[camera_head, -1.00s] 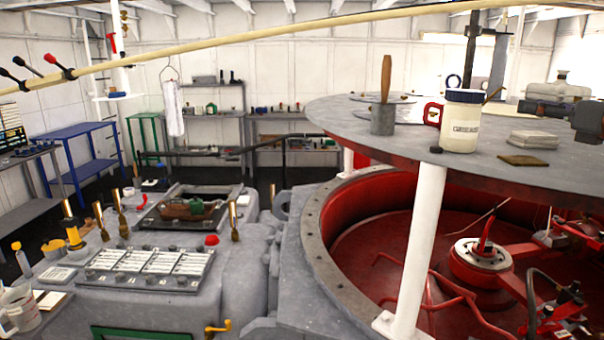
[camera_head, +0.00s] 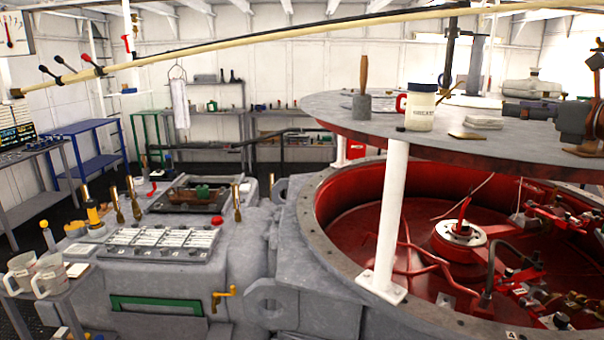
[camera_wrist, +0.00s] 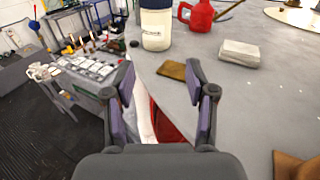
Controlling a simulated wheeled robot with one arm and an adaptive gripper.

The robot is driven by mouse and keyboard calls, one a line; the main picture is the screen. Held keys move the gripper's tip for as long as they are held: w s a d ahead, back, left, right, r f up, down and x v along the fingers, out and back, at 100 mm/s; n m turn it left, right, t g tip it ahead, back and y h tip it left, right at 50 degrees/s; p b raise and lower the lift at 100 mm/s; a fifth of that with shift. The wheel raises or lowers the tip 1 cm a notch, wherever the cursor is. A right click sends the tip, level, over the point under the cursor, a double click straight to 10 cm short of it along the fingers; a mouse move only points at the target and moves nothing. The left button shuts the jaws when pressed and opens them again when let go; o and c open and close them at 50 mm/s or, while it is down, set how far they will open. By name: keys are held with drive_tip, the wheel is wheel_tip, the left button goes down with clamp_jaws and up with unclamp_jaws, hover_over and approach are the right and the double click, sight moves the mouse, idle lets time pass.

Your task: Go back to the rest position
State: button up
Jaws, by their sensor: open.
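My gripper (camera_wrist: 162,110) shows in the wrist view with its two fingers wide apart and nothing between them. It is open, near the edge of the round grey table (camera_wrist: 270,110). Beyond the fingertips on that table are a brown flat piece (camera_wrist: 172,70) and a white jar with a dark blue lid (camera_wrist: 156,25).
A white post (camera_head: 389,210) stands below. Grey machinery (camera_head: 160,238) fills the left; dark floor shows beyond.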

drive_tip(key=s+a+f+n+g, duration=0.35)
drive_tip(key=a+f+n, duration=0.2)
drive_tip(key=a, duration=0.55)
drive_tip(key=s+a+f+n+g+y, duration=0.1)
drive_tip(key=s+a+f+n+g, duration=0.1)
drive_tip(key=a+f+n+g, duration=0.45)
drive_tip(key=s+a+f+n+g, duration=0.15)
drive_tip(key=a+f+n, duration=0.4)
drive_tip(key=a, duration=0.85)
drive_tip(key=s+a+f+n+g+h, duration=0.2)
drive_tip(key=s+f+n, duration=0.1)
drive_tip(key=s+f, duration=0.4)
drive_tip(key=s+a+f+n+g+h, duration=0.1)
drive_tip(key=s+a+f+n, duration=0.2)
drive_tip(key=s+f, duration=0.4)
drive_tip(key=s+d+f+n+g+h, duration=0.2)
drive_tip(key=s+d+f+n, duration=0.1)
drive_tip(key=s, duration=0.5)
drive_tip(key=s+d+f+n+g+h, duration=0.1)
drive_tip(key=s+d+f+n+h, duration=0.1)
drive_tip(key=s+f, duration=0.6)
drive_tip(key=d+n, duration=0.1)
drive_tip(key=n, duration=0.1)
drive_tip(key=shift+s+d+n+g+h, duration=0.15)
drive_tip(key=shift+d+n+g+h, duration=0.15)
drive_tip(key=shift+n+g, duration=0.05)
drive_tip(key=shift+r, duration=0.1)
drive_tip(key=shift+c, duration=0.4)
